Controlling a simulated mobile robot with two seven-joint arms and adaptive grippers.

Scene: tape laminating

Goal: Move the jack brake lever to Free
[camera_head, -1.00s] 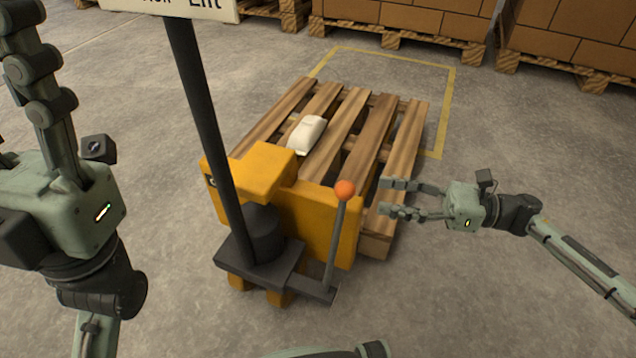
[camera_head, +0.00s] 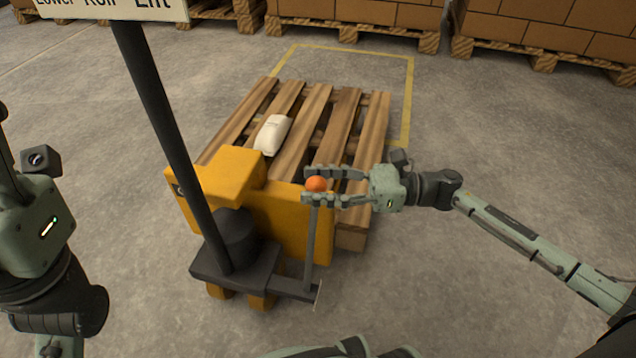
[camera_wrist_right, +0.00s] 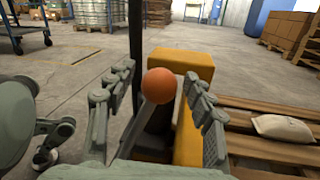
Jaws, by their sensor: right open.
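The jack brake lever (camera_head: 311,240) is a thin grey rod with an orange ball knob (camera_head: 316,184) on top, at the right front corner of the yellow pallet jack (camera_head: 231,174). It stands nearly upright. My right gripper (camera_head: 306,184) is open, with its two fingers on either side of the knob. In the right wrist view the orange knob (camera_wrist_right: 159,86) sits between the spread fingers, with gaps to both. My left gripper is out of view; only part of my left arm shows at the left edge.
A wooden pallet (camera_head: 343,128) with a white packet (camera_head: 272,135) sits over the jack's forks. The dark handle post (camera_head: 167,130) rises left of the lever to a sign (camera_head: 112,8). Boxes on pallets (camera_head: 352,16) stand behind. The floor at right is clear.

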